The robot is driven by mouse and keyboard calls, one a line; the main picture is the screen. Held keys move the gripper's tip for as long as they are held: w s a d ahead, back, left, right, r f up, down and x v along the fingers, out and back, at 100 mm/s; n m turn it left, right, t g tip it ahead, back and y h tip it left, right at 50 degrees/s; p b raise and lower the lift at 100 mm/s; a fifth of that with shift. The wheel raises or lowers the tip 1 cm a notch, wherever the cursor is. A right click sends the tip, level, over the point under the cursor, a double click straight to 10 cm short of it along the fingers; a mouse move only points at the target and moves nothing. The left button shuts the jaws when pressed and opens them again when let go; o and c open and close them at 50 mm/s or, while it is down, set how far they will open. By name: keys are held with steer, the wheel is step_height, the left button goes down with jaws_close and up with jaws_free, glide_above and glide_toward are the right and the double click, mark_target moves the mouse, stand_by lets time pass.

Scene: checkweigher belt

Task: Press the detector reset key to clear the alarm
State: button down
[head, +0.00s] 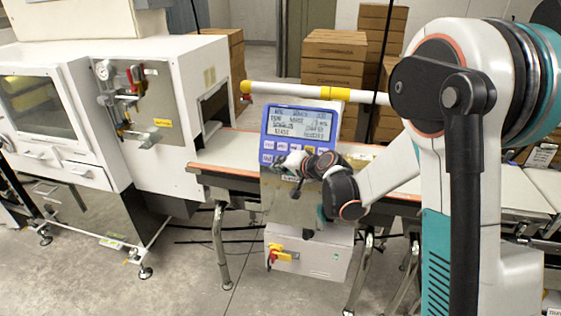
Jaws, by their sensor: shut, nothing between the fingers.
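The detector's blue control panel (301,122) stands upright at the belt, with a lit display (300,124) of dark text too small to read surely. A row of small white keys (281,146) runs below the display. My gripper (289,161) is shut and empty, in front of the lower part of the panel at its keys. It hides part of the lower key area, so I cannot tell which key is the reset key. I cannot tell whether the fingertips touch the panel.
A white machine cabinet (160,160) stands at the left. The conveyor belt (235,150) runs behind the panel. A white lower box (310,256) with a red and yellow switch (277,254) sits below. Cardboard boxes (333,58) are stacked behind. A white and yellow bar (300,92) crosses above the belt.

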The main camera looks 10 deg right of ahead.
steer(key=shift+s+a+r, duration=0.25)
steer(key=shift+s+r, duration=0.1)
steer(key=shift+s, duration=0.3)
steer(key=shift+s+a+r+p, duration=0.2)
steer(key=shift+s+a+r, duration=0.15)
steer(key=shift+s, duration=0.35)
steer(key=shift+s+a+r+p, duration=0.25)
steer(key=shift+s+r, duration=0.15)
steer(key=shift+s, duration=0.25)
steer(key=shift+s+a+r+p, duration=0.25)
steer(key=shift+s+r, duration=0.1)
steer(key=shift+s, duration=0.35)
steer(key=s+a+r+p, duration=0.1)
steer(key=s+a+r, duration=0.1)
steer(key=s, duration=0.3)
steer(key=shift+r+p, duration=0.3)
steer(key=shift+r, duration=0.1)
steer(key=s+d+n+g+h+b, duration=0.1)
steer(key=s+d, duration=0.3)
steer(key=s, duration=0.5)
steer(key=s+d+n+g+h+b, duration=0.1)
steer(key=s+d+n+h+b, duration=0.1)
steer(key=s, duration=0.8)
steer(key=s+d+n+g+h+b, duration=0.2)
steer(key=s+d+h, duration=0.1)
steer(key=s+d, duration=0.4)
steer(key=s, duration=0.2)
steer(key=shift+s+n, duration=0.3)
steer(key=shift+s, duration=0.1)
